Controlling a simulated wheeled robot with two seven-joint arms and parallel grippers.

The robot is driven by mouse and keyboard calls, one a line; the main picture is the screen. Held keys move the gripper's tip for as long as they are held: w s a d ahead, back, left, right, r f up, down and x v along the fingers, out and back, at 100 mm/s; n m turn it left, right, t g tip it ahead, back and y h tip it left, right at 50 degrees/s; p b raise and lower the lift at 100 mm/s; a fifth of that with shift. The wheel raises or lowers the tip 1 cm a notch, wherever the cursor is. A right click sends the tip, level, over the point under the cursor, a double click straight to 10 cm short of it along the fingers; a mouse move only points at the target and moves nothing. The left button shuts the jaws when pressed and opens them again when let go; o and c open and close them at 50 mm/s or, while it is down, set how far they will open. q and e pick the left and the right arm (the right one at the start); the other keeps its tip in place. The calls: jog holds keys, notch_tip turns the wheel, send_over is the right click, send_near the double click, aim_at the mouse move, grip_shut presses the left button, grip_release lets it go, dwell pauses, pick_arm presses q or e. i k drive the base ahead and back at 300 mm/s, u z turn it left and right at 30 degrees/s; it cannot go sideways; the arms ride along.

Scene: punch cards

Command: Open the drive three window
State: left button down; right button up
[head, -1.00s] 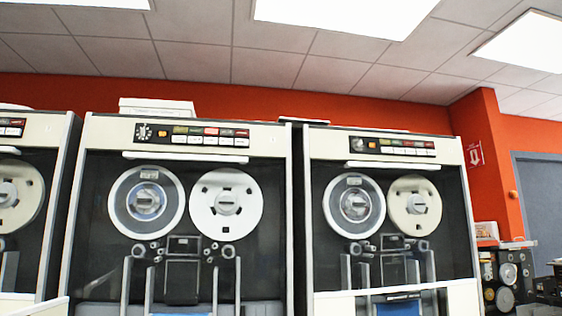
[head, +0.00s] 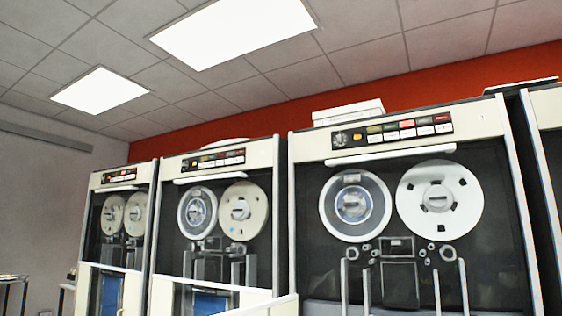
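Several tape drives stand in a row in the head view. The nearest drive (head: 303,215) has a clear reel on the left (head: 355,206) and a white reel on the right (head: 440,200). A pale bar (head: 391,156) runs across the top of its dark window area. A second drive (head: 160,225) and a farther drive (head: 92,232) stand to its left with similar reels and cream lower panels. Part of another drive (head: 545,110) shows at the right edge. The drive numbers are too small to read, and I cannot tell whether the windows are open. Neither gripper is in view.
A white box (head: 348,112) lies on top of the nearest drive. A table (head: 14,280) stands at the lower left by the grey wall (head: 60,190). The floor is not in view.

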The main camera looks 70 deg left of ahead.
aim_at(448, 149)
jog(key=u, duration=1.95)
jog(key=i, duration=0.15)
